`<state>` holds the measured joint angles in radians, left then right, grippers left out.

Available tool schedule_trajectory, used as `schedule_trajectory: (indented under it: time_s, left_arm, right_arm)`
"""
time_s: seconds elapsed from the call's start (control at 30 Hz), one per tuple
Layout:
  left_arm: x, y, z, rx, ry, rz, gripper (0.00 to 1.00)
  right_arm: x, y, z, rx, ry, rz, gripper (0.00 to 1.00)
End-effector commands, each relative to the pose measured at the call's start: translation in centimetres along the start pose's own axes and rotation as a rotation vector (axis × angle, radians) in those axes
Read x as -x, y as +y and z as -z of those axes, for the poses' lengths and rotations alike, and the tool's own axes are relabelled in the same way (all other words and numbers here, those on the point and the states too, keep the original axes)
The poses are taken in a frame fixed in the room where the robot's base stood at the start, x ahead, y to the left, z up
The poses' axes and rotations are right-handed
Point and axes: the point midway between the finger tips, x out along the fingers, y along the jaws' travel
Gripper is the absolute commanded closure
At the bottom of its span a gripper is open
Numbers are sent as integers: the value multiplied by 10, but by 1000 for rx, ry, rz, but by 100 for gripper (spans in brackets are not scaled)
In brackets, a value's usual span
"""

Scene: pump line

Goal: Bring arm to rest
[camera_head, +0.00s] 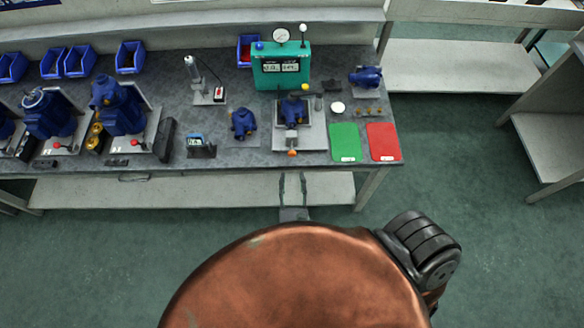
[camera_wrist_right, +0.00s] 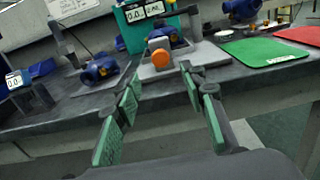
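My right gripper (camera_head: 292,186) is in front of the bench's front edge, below the test fixture, with its two fingers apart and nothing between them. In the right wrist view the same gripper (camera_wrist_right: 160,105) shows its green finger pads spread wide. My left gripper is not in view. A blue pump part (camera_head: 293,110) sits in the grey fixture (camera_head: 315,136) in front of the teal test unit (camera_head: 282,68). An orange knob (camera_wrist_right: 160,43) at the fixture's front lies beyond my fingertips.
The grey workbench (camera_head: 230,170) carries another blue pump part (camera_head: 243,122), a green mat (camera_head: 345,143), a red mat (camera_head: 383,142) and blue bins (camera_head: 130,56). Larger blue pumps (camera_head: 118,105) stand at the left. The floor right of the bench is clear.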

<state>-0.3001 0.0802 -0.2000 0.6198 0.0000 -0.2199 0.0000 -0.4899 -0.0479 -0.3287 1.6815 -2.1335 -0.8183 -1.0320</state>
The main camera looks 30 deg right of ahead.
Motion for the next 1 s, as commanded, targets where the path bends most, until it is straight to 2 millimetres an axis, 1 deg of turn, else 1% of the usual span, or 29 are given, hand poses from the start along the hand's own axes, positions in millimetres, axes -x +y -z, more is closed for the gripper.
schedule_trajectory:
  time_s: [0.03,0.1,0.2,0.77,0.87,0.97,1.0]
  left_arm:
    - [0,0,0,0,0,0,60]
    - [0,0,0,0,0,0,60]
    - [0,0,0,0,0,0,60]
    - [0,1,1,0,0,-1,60]
    - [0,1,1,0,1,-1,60]
    - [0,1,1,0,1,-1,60]
    - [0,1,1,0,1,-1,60]
  right_arm:
    - [5,0,0,0,0,-1,62]
    - [10,0,0,0,0,-1,62]
    - [14,0,0,0,0,0,62]
    - [14,0,1,-2,2,0,62]
    - [12,-3,16,-27,41,2,62]
    - [11,-12,57,-104,142,15,62]
    - [11,-17,80,-149,200,26,62]
